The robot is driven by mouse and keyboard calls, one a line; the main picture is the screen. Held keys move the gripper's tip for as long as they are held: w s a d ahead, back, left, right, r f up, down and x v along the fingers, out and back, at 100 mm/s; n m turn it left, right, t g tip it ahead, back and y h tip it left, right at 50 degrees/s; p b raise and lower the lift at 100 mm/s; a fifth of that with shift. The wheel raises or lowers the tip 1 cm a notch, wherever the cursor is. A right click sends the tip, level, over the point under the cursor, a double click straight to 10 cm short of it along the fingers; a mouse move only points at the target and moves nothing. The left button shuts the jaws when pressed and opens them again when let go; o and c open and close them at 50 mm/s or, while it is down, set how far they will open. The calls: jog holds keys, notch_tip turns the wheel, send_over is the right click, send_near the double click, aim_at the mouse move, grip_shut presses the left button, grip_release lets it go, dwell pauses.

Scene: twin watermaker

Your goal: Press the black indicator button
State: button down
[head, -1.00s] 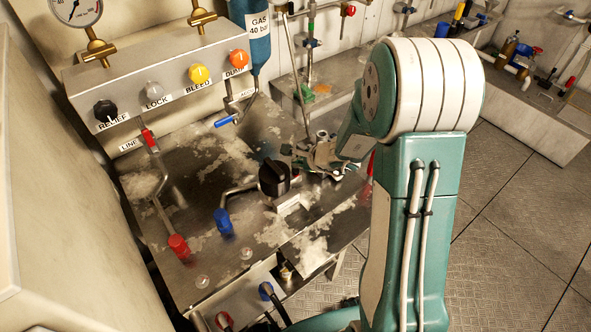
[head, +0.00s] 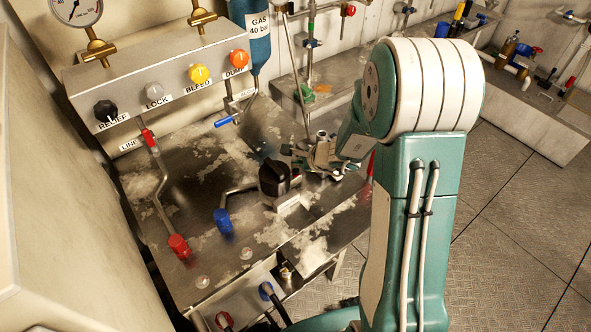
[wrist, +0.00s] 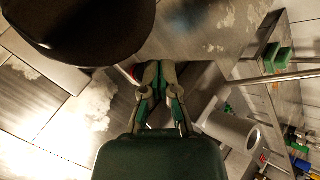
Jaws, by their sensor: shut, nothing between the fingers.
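A black round button labelled RELIEF (head: 106,110) sits at the left end of the grey panel (head: 160,75). A larger black knob (head: 275,177) stands on the metal bench. In the wrist view a big dark round shape (wrist: 85,30), apparently that knob, fills the upper left. My gripper (wrist: 157,68) is shut and empty, just right of and below this dark shape. In the head view my gripper (head: 322,158) is over the bench, to the right of the large knob and well away from the RELIEF button. I cannot tell whether it touches the knob.
White, yellow (head: 199,74) and orange (head: 239,59) buttons share the panel. The bench (head: 185,200) carries red-handled (head: 179,246) and blue-handled (head: 222,219) levers. A blue GAS cylinder (head: 259,40) hangs behind. Open floor (head: 530,210) lies at right.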

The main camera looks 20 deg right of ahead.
aim_at(297, 171)
jog(key=shift+f, duration=0.15)
jog(key=shift+f, duration=0.2)
jog(key=shift+f, duration=0.45)
dwell(0.6)
jog(key=shift+r, duration=0.85)
jog(key=shift+r, duration=2.55)
